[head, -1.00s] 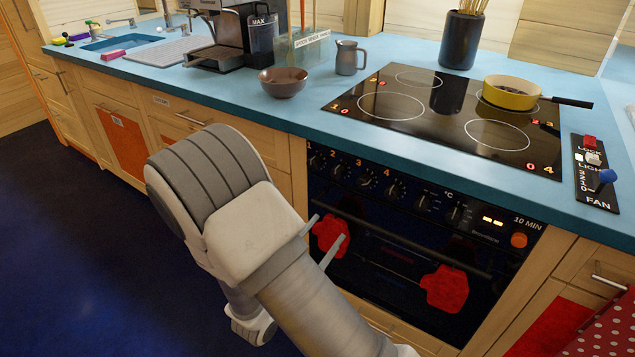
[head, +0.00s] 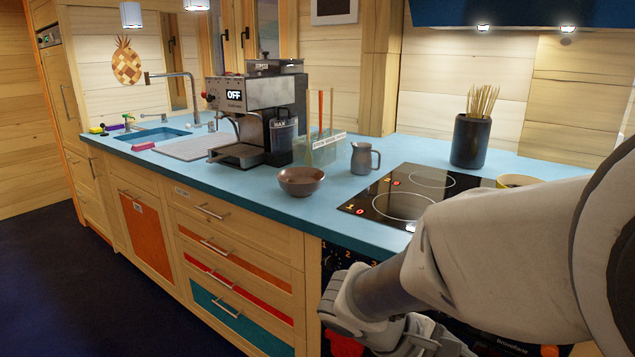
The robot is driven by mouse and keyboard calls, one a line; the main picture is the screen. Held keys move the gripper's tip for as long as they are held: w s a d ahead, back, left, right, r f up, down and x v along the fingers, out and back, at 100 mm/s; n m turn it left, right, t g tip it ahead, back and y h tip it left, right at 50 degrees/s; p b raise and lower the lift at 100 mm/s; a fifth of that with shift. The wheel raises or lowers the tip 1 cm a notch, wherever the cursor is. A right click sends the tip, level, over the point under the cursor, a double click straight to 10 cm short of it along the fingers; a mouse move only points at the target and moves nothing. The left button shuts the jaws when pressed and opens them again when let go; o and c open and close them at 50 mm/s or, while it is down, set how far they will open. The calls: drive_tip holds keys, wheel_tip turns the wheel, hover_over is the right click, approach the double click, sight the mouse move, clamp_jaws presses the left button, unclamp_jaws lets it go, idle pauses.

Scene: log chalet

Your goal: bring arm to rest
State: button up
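My arm (head: 500,262) reaches in from the right edge and fills the lower right of the head view, in front of the cooktop and oven. It is bent, with a grey and white joint (head: 345,305) at its left end, in front of the oven's left side. My gripper's fingers do not show, so I cannot see whether they are open or shut. No held object shows.
A blue counter (head: 250,198) carries a coffee machine (head: 255,115), a brown bowl (head: 300,181), a metal jug (head: 363,158), a black utensil pot (head: 469,141) and a black cooktop (head: 400,190). Drawers (head: 235,245) face the dark floor (head: 100,300), which is open at left.

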drive_tip(key=s+a+r+m+t+y, duration=0.5)
drive_tip(key=s+a+r+m+y, duration=0.1)
drive_tip(key=r+m+y, duration=0.25)
wheel_tip(320, 180, up, 20)
drive_tip(key=p, duration=2)
drive_tip(key=shift+n+y, duration=0.35)
drive_tip(key=shift+y, duration=0.1)
